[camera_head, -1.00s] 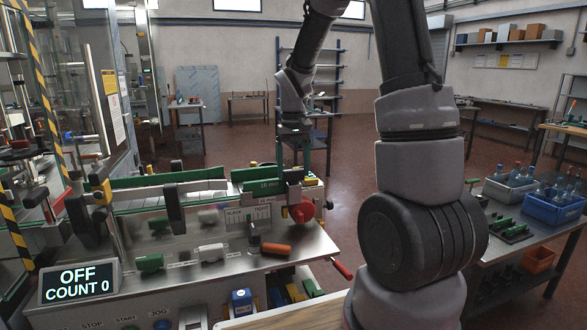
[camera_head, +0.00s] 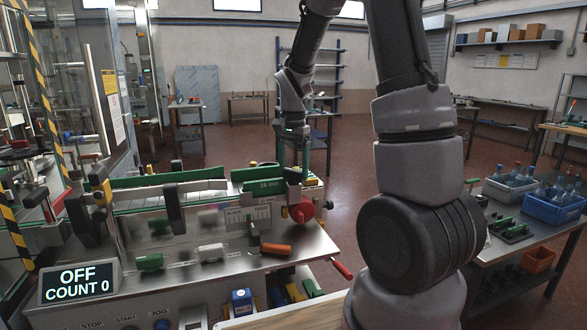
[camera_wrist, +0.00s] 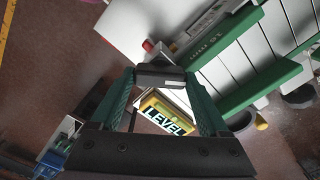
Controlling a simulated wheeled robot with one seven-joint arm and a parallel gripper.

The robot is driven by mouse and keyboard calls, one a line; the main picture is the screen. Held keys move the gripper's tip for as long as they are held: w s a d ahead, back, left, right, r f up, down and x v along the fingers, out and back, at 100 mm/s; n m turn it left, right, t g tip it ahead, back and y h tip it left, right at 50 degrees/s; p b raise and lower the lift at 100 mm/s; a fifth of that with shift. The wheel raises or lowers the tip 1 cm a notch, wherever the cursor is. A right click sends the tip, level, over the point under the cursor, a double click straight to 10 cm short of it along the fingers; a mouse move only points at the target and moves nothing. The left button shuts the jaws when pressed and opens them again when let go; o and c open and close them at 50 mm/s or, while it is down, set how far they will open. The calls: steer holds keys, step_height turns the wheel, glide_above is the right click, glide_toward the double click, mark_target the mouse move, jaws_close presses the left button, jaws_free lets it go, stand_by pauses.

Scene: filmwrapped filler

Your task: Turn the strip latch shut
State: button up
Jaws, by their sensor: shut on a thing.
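The 16 mm green strip (camera_head: 264,186) lies along the top of the machine at its right end; it also shows at the upper right in the wrist view (camera_wrist: 222,38). A dark grey latch block (camera_wrist: 160,77) sits at this end. My gripper (camera_wrist: 160,82) points down at it, a green finger on each side, shut on the block. In the head view my gripper (camera_head: 293,172) is at the strip's right end, and the latch is mostly hidden behind the fingers. How far the latch is turned is unclear.
A yellow LEVEL label (camera_wrist: 164,117) shows between my fingers. A red knob (camera_head: 303,212) is just below the gripper. An orange handle (camera_head: 276,249) lies on the steel deck. The display (camera_head: 78,283) reads OFF, COUNT 0.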

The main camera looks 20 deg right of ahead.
mark_target(294, 170)
steer(key=m, duration=0.4)
steer(key=shift+m, duration=1.8)
steer(key=o, duration=1.2)
steer(key=shift+o, duration=0.2)
step_height(294, 170, up, 11)
steer(key=s+r+n+t+y, duration=0.1)
steer(key=s+r+n+t, duration=0.2)
steer(key=s+n, duration=0.3)
steer(key=s+r+n+t+y, duration=0.1)
steer(key=s+r+n+t, duration=0.3)
steer(key=s, duration=0.9)
steer(key=r+n, duration=0.1)
steer(key=n, duration=0.2)
steer(key=shift+a+r+n, duration=0.15)
steer(key=shift+a+n, duration=0.15)
steer(key=shift+a, duration=0.05)
